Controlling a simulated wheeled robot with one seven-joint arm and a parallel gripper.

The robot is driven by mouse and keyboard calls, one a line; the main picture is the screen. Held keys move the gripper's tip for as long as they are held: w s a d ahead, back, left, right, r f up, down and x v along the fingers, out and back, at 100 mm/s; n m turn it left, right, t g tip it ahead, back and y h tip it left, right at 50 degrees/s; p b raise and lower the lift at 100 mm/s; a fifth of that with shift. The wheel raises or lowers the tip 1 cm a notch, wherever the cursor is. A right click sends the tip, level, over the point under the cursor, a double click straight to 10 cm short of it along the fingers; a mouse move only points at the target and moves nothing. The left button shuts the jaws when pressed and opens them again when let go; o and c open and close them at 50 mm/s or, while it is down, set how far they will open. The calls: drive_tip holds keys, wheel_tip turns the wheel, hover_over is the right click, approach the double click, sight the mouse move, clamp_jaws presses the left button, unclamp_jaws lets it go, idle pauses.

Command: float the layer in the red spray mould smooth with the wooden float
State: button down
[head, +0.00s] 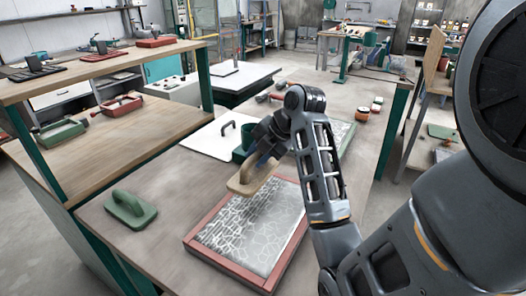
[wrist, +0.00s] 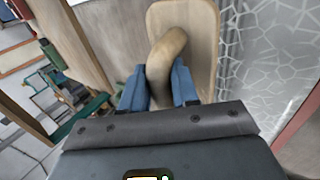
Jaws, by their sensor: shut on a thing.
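The red spray mould (head: 228,262) lies on the bench, its floor covered by a grey layer (head: 243,232) with a pale cracked web pattern. The layer also shows in the wrist view (wrist: 270,50). My gripper (head: 266,152) is shut on the handle of the wooden float (head: 250,178). In the wrist view the blue fingers (wrist: 160,88) close on both sides of the float's curved handle (wrist: 167,55). The float is over the mould's far left part; I cannot tell whether it touches the layer.
A green float (head: 130,208) lies on the bench left of the mould. Behind are a white board with a dark handle (head: 208,138), a green container (head: 240,150) and a green-framed mould (head: 345,130). A wooden shelf (head: 130,110) stands along the left.

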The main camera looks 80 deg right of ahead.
sight(261, 168)
wheel_tip(261, 168, down, 6)
drive_tip(key=shift+r+b, duration=0.2)
drive_tip(key=shift+b, duration=0.25)
drive_tip(key=shift+f+b, duration=0.5)
drive_tip(key=shift+f, duration=0.25)
drive_tip(key=shift+f, duration=0.2)
